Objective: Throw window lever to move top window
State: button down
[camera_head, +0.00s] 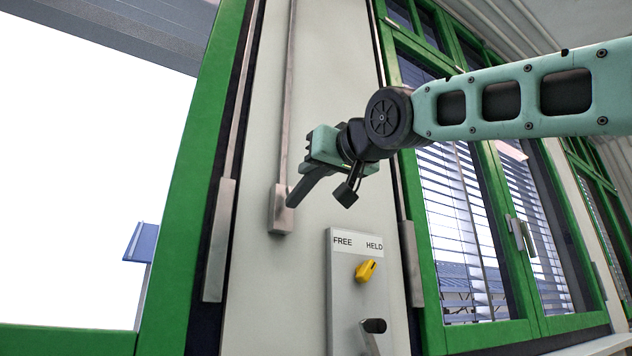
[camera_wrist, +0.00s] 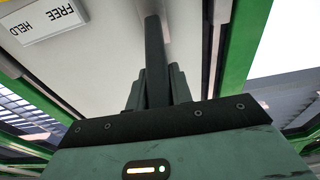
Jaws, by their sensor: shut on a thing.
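My gripper (camera_head: 320,165) is shut on a black lever bar (camera_head: 307,188) in front of the pale wall panel. The bar slants down-left from the fingers, and its lower end meets or overlaps the grey box (camera_head: 281,214) at the foot of a vertical rod (camera_head: 290,90). In the wrist view the bar (camera_wrist: 155,50) stands between the two dark fingers of my gripper (camera_wrist: 157,88). The fingers hide part of it. Upper window panes (camera_head: 400,14) in green frames show at top right.
A grey plate (camera_head: 342,295) marked FREE and HELD carries a yellow knob (camera_head: 366,271) and a dark-tipped handle (camera_head: 373,327). Other rods end in grey blocks at left (camera_head: 218,240) and right (camera_head: 410,265). Green-framed windows flank the panel.

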dwell(0.5)
jog(key=c, duration=1.2)
grip_release()
jog(key=shift+c, duration=0.2)
jog(key=shift+f, duration=0.1)
jog(key=b+v, duration=0.6)
jog(key=v, duration=1.1)
jog(key=shift+s+f, duration=0.15)
jog(key=shift+f, duration=0.2)
jog(key=shift+d, duration=0.15)
